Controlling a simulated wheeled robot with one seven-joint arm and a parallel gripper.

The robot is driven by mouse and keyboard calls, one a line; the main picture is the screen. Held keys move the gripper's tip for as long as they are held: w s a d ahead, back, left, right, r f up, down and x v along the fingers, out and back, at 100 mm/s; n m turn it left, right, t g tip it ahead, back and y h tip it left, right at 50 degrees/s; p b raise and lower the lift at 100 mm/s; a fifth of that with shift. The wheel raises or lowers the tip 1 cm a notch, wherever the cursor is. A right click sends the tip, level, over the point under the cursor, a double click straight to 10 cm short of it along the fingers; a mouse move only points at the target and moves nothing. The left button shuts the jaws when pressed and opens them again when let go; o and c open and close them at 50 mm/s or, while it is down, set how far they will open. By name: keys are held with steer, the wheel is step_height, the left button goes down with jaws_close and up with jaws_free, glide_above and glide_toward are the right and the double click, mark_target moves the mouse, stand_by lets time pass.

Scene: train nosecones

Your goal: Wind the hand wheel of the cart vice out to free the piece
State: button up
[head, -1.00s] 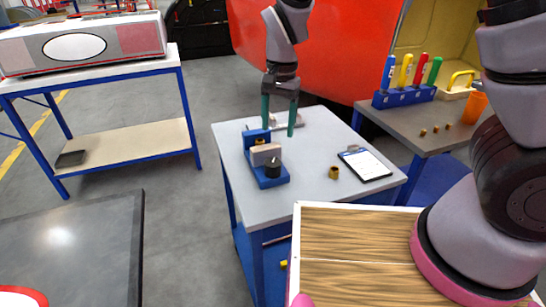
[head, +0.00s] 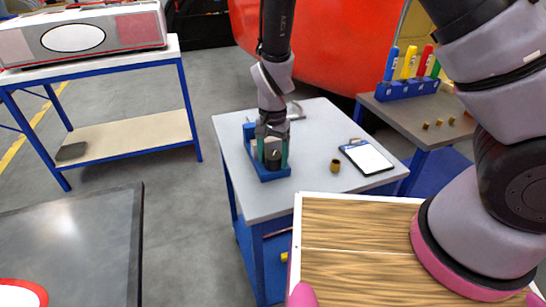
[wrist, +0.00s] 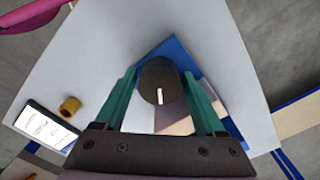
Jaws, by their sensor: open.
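The cart vice (head: 268,174) is blue and stands on the grey top of the cart (head: 310,125). Its dark round hand wheel (head: 272,158) carries a white mark, clear in the wrist view (wrist: 158,82). The pale piece (wrist: 175,118) sits in the vice behind the wheel, mostly hidden by my gripper in the head view. My gripper (head: 271,165) points down over the vice. In the wrist view its two green fingers (wrist: 160,88) stand open, one on each side of the wheel. I cannot tell whether they touch it.
A brass nut-like part (head: 335,165) and a clipboard (head: 367,158) lie on the cart to the right of the vice. A side bench (head: 420,110) holds a blue rack of coloured-handled tools (head: 407,88). A wooden board (head: 350,245) is in front.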

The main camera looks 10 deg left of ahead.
mark_target(273, 155)
steer(key=c, duration=1.1)
steer(key=n, duration=0.5)
steer(key=o, duration=1.1)
step_height(273, 155, up, 11)
steer(key=shift+f, duration=0.15)
